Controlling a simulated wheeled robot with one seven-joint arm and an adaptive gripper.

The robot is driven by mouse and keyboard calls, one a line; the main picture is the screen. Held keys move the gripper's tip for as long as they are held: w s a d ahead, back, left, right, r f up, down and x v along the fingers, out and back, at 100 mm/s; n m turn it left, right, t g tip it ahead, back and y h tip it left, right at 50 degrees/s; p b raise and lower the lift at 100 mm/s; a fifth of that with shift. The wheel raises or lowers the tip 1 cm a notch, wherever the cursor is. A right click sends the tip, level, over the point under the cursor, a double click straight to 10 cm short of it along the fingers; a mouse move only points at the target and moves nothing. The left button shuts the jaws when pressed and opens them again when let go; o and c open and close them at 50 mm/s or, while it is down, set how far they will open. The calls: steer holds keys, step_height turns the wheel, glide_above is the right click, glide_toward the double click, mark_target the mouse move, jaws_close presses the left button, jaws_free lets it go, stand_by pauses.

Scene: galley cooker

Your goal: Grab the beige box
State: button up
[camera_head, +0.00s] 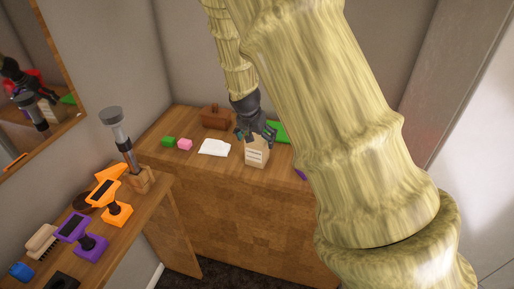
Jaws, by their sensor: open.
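The beige box (257,154) stands upright on the wooden counter, near its front edge, with dark lines on its front face. My gripper (257,136) is open and sits just above and around the top of the box. I cannot tell whether its fingers touch the box. The gripper covers the upper part of the box.
Orange and purple devices crowd the left counter (158,200).

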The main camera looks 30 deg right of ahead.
steer(key=shift+x, duration=1)
steer(key=c, duration=1.2)
steer(key=shift+r, duration=0.1)
